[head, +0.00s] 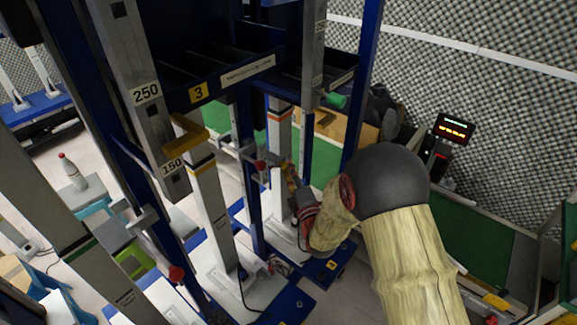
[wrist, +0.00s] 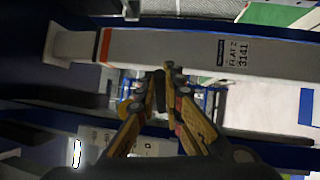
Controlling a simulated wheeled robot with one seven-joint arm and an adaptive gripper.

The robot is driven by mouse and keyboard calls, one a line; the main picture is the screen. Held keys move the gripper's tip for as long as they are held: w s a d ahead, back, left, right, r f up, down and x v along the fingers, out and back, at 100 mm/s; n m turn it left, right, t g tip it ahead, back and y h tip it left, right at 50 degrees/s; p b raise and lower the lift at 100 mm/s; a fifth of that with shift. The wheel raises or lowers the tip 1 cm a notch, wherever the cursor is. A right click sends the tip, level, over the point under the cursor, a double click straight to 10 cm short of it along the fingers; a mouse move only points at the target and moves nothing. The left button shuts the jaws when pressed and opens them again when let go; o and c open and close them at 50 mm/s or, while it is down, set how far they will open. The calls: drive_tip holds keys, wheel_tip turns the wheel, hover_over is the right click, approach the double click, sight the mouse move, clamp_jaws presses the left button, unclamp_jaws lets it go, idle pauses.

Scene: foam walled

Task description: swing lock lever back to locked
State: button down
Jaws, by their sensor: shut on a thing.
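My gripper (wrist: 158,90) shows in the wrist view with its two yellow-padded fingers closed around a dark, narrow piece that I take to be the lock lever (wrist: 160,92). Most of the lever is hidden by the fingers. In the head view my gripper (head: 291,177) is small, beside a pale grey post (head: 279,138) with an orange band, low in the blue frame. The lever's angle cannot be made out there. In the wrist view a pale post (wrist: 185,50) with an orange band and a "FLAT 2 3141" label lies across the picture just beyond the fingertips.
Blue uprights and grey posts stand close around my arm. A yellow handle (head: 187,134), a red knob (head: 261,165) and a green knob (head: 335,100) stick out nearby. A blue rack (head: 225,82) marked 3 hangs above. A lit display (head: 454,128) stands at right.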

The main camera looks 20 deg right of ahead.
drive_tip(key=c, duration=1.9)
unclamp_jaws()
drive_tip(key=shift+w, duration=0.1)
